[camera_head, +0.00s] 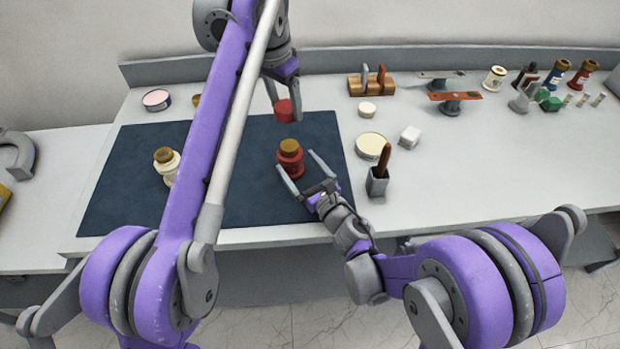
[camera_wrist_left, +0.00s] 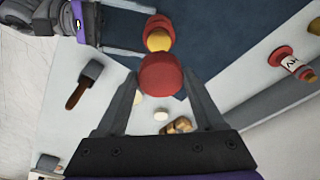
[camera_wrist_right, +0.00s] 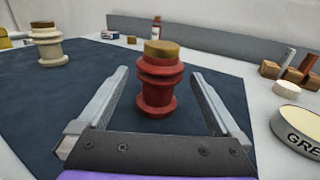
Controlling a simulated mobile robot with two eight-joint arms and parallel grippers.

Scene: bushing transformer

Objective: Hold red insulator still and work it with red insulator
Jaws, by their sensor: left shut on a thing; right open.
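A red insulator (camera_head: 290,160) with a brass-coloured top stands upright on the dark mat (camera_head: 235,200). It also shows in the right wrist view (camera_wrist_right: 159,85) and, partly covered, in the left wrist view (camera_wrist_left: 158,22). My left gripper (camera_head: 284,100) is shut on a second red piece (camera_head: 285,111), held in the air; its round red end fills the middle of the left wrist view (camera_wrist_left: 161,75). Its far side is hidden. My right gripper (camera_head: 297,162) is low over the mat and open, its fingertips on either side of the standing insulator, with gaps visible in the right wrist view.
A cream insulator (camera_head: 167,165) stands on the mat's left. A wooden tool block (camera_head: 371,84) stands behind. The table's front right is clear.

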